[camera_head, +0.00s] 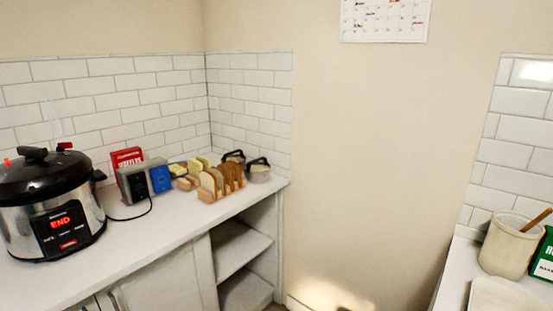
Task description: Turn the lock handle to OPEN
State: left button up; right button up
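A pressure cooker (50,212) with a steel body and a black lid stands at the left end of the white counter. Its display (62,223) reads END in red. The lid has a black knob or handle (34,154) on top, with small red parts (64,146) beside it. A lock handle cannot be made out for certain, and no OPEN mark is readable. Neither of my grippers is in view.
A toast rack (216,185) with several slices, a red box (127,158), a grey device (134,184), a blue box (160,178) and small pots (258,170) stand on the left counter. Open shelves (243,250) are below. A crock (510,245) stands at right.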

aim_at(33, 154)
jog(key=u, duration=1.45)
